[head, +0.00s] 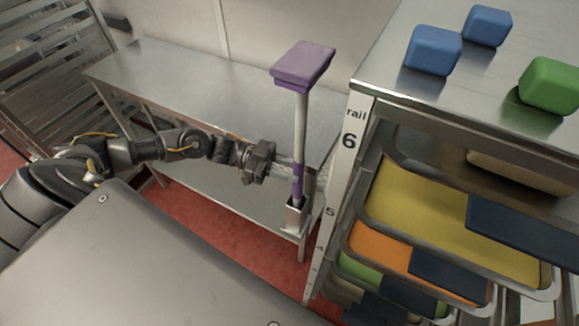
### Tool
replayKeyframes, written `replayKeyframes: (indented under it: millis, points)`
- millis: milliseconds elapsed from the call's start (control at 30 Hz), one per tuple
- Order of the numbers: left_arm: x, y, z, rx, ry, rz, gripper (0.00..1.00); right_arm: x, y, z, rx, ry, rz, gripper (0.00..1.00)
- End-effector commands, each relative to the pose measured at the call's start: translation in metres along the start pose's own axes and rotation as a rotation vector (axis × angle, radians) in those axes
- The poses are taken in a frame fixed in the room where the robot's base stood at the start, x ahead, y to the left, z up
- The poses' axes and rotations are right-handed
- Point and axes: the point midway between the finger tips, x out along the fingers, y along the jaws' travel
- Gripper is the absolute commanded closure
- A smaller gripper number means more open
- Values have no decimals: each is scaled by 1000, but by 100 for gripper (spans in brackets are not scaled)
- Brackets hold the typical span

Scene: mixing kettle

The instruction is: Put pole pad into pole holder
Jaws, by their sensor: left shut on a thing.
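The pole pad (301,67) is a purple block-shaped pad on top of a white pole with a purple lower section. It stands near upright in the middle of the head view. The pole holder (296,217) is a small metal box-like socket at the corner of the metal table. The pole's lower end meets the holder's top opening; how deep it sits inside I cannot tell. My left gripper (297,173) is shut on the pole at its purple lower section, just above the holder. My right gripper is not in view.
A metal table (190,85) with a lower shelf stands behind my left arm. A rack (400,70) labelled "rail 6" holds coloured trays close on the right, with blue blocks (433,50) and a green block (550,84) on top. Red floor (205,212) shows below.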

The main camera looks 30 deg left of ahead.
Motion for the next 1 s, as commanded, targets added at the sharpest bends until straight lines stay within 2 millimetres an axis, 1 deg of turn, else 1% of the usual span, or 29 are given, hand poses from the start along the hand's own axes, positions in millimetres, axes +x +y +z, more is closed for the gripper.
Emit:
replayKeyframes:
  millis: [67,833,867,1000]
  points:
    - [0,0,5,1,2,0,100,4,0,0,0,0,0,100]
    - [0,0,8,1,1,0,100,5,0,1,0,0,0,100]
    - [0,0,8,1,1,0,73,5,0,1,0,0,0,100]
    - [0,0,8,1,0,0,55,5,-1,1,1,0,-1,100]
